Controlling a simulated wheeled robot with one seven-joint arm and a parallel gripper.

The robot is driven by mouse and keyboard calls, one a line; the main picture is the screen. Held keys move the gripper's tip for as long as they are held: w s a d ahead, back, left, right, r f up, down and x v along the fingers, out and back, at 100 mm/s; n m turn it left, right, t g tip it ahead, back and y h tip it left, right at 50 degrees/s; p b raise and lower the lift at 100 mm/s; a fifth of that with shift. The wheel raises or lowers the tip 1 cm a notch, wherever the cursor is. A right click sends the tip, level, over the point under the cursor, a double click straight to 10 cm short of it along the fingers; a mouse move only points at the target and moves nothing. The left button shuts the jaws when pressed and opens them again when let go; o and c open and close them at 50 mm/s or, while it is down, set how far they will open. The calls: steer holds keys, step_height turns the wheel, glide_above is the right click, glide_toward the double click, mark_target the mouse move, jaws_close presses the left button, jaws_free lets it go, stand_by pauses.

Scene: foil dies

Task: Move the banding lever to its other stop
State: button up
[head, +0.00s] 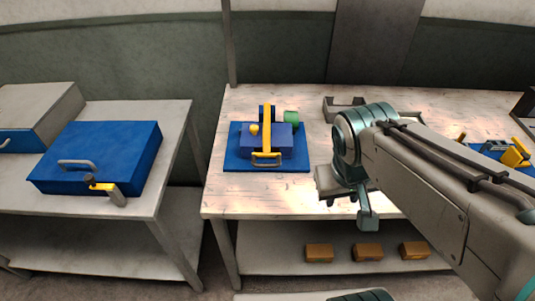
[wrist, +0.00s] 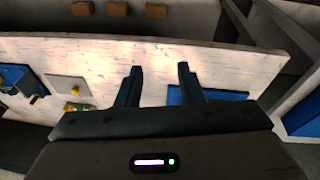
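I cannot tell which part is the banding lever. My gripper (head: 365,218) is right of the press, apart from it, above the table's front. In the wrist view my gripper (wrist: 160,70) is open and empty, with a blue plate (wrist: 215,96) partly hidden behind its right finger.
A blue device with yellow parts (head: 513,154) stands at the right of the table, partly behind my arm. A grey bracket (head: 343,106) lies behind my gripper. Several brown blocks (head: 368,252) are on the lower shelf. The table's front left is clear.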

step_height(320, 180, down, 10)
steer(key=d+n+g+h+b, duration=0.1)
steer(key=n+h+b, duration=0.2)
steer(key=h+b, duration=0.3)
steer(key=n+t+h+b, duration=0.1)
steer(key=n+t+b, duration=0.7)
steer(key=t+b, duration=0.8)
glide_toward(264, 167)
steer(key=x, duration=1.2)
steer(key=shift+w+d, duration=0.2)
steer(key=shift+w, duration=0.05)
steer(key=shift+f, duration=0.1)
steer(key=shift+c, duration=0.2)
jaws_close()
steer(key=shift+p, duration=0.3)
